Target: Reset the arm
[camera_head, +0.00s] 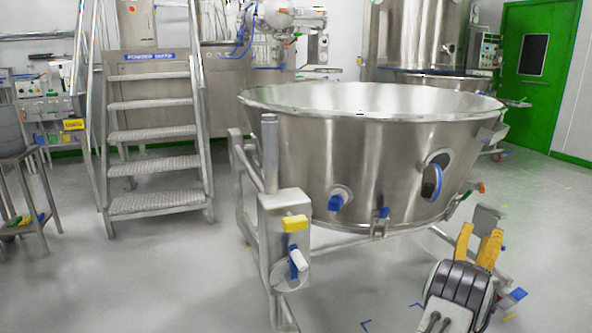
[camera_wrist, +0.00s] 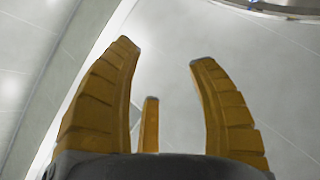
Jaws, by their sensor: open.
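My gripper (camera_head: 478,238) is at the lower right in the head view, with its yellow fingers pointing away from me. It stands in front of and to the right of a large round steel vessel (camera_head: 310,160). In the wrist view, the fingers of my gripper (camera_wrist: 165,53) are spread apart, with a third finger low between them. Nothing is between them except the pale grey floor (camera_wrist: 165,85) beyond. The lower right part of the vessel's frame is partly hidden behind my gripper.
Metal steps (camera_head: 155,135) stand at left, and a stool-like stand (camera_head: 20,165) at the far left. A green door (camera_head: 535,80) is at the back right. The floor (camera_head: 150,285) is clear at lower left.

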